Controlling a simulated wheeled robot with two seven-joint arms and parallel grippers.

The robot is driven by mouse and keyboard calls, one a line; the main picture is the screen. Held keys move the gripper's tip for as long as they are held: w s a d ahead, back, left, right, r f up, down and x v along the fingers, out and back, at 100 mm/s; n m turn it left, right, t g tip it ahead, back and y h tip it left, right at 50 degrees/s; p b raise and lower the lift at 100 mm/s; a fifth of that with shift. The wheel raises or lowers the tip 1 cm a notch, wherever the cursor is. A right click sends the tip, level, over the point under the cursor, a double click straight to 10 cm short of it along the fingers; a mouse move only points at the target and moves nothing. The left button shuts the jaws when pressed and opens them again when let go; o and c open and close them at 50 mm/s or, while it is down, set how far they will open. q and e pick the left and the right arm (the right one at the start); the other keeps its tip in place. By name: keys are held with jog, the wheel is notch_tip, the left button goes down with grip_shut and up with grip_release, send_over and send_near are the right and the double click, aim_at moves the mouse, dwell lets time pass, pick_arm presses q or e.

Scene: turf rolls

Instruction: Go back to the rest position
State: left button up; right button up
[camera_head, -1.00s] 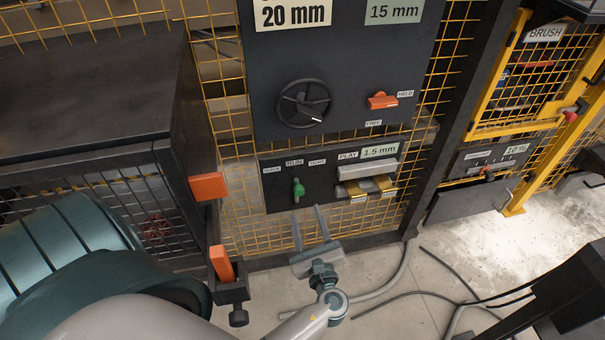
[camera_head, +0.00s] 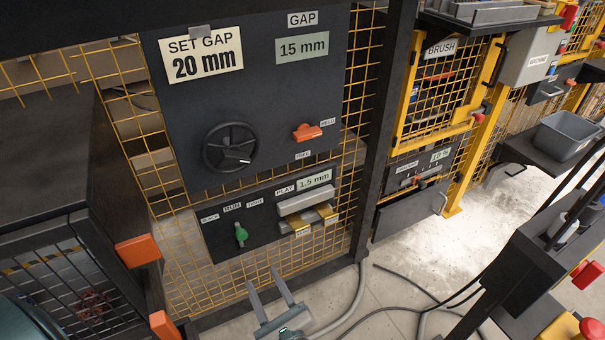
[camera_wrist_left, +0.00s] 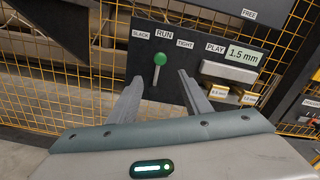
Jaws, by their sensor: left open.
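My left gripper (camera_head: 270,295) is low in the head view, in front of the yellow mesh and below the lower control panel. Its two fingers are apart with nothing between them. In the left wrist view the open fingers (camera_wrist_left: 158,95) point toward the lower panel, with the green-knobbed lever (camera_wrist_left: 159,60) seen between them near the RUN label. The gripper appears apart from the lever. The same lever (camera_head: 240,233) shows in the head view. My right gripper is not in view.
The upper panel (camera_head: 190,130) carries a black handwheel (camera_head: 230,148) and an orange lever (camera_head: 307,132). A dark cabinet (camera_head: 45,165) with orange blocks (camera_head: 139,250) stands at left. Cables (camera_head: 410,290) lie on the floor. A grey bin (camera_head: 567,135) stands at right.

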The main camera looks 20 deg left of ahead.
pick_arm(q)
jog(key=shift+f, duration=0.1)
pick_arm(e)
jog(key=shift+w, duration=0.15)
pick_arm(q)
jog(key=s+d+f+n+g+h+p, duration=0.15)
jog(key=f+h, duration=0.25)
jog(key=f, duration=0.5)
jog(key=s+d+f+n+g+h+p, duration=0.1)
jog(key=s+f+n+g+h+p, duration=0.15)
jog(key=f, duration=0.65)
jog(key=s+d+f+n+g+h+p, duration=0.1)
jog(key=s+f+n+h, duration=0.3)
jog(key=n, duration=0.4)
jog(key=s+d+f+n+g+h+p, duration=0.1)
jog(key=s+d+f+n+h+p, duration=0.2)
jog(key=s+f+n, duration=0.4)
jog(key=shift+s+d+n+h+p, duration=0.25)
jog(key=shift+s+n+h+p, duration=0.25)
jog(key=shift+s+h+p, duration=0.3)
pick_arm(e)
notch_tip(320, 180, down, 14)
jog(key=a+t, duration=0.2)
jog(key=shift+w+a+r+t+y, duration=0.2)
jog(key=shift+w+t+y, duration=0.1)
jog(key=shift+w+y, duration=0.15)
pick_arm(q)
jog(key=shift+w+r, duration=0.1)
